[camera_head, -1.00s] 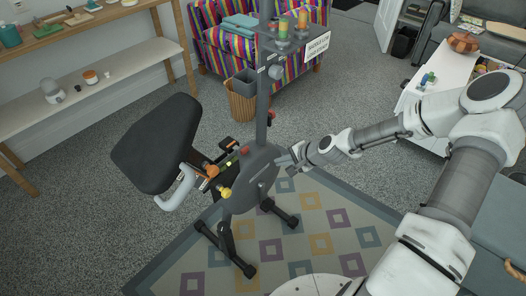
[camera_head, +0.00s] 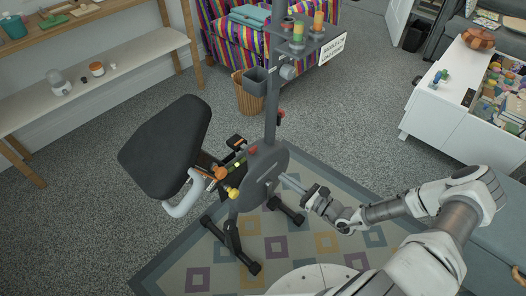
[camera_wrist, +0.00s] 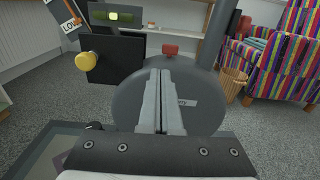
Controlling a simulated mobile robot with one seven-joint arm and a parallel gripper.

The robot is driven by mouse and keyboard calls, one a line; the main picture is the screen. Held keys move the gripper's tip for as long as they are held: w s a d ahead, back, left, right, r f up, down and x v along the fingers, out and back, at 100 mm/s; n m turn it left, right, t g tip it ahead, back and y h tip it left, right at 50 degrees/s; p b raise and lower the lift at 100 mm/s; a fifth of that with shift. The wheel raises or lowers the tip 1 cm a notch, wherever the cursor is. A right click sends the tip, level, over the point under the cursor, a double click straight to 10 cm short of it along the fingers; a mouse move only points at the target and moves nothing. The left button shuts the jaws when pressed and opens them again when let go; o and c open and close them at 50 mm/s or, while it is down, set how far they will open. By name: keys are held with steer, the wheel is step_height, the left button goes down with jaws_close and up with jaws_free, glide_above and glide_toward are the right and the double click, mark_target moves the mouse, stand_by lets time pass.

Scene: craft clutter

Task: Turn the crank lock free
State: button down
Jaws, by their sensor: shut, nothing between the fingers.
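A dark exercise-bike-like machine (camera_head: 262,180) stands on a patterned rug, with a black seat, an upright post and a round grey housing. I cannot make out for certain which part is the crank lock. In the wrist view the round housing (camera_wrist: 205,93) fills the middle, with a small label, a red knob (camera_wrist: 170,49) on top and a yellow knob (camera_wrist: 86,61) at the left. My gripper (camera_head: 284,177) is at the right side of the housing. In the wrist view its fingers (camera_wrist: 160,75) are together and empty in front of the housing; contact is unclear.
A wooden shelf unit (camera_head: 110,69) is at the left, and a striped armchair (camera_head: 222,42) is behind the machine. A wicker basket (camera_head: 249,98) stands near the post. A white table (camera_head: 437,117) with clutter is at the right. Carpet between machine and table is clear.

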steer(key=d+m+t+h, duration=0.1)
steer(key=b, duration=0.4)
glide_toward(257, 148)
steer(key=x, duration=0.6)
steer(key=shift+s+a+f, duration=0.15)
steer(key=shift+a+f, duration=0.1)
steer(key=shift+a, duration=0.05)
steer(key=shift+w+a, duration=0.2)
steer(key=shift+w, duration=0.05)
steer(key=shift+w+r, duration=0.1)
steer(key=shift+r, duration=0.05)
steer(key=shift+w+a+r+p, duration=0.1)
steer(key=shift+w+r+p, duration=0.05)
steer(key=shift+p, duration=0.3)
steer(key=shift+w, duration=0.25)
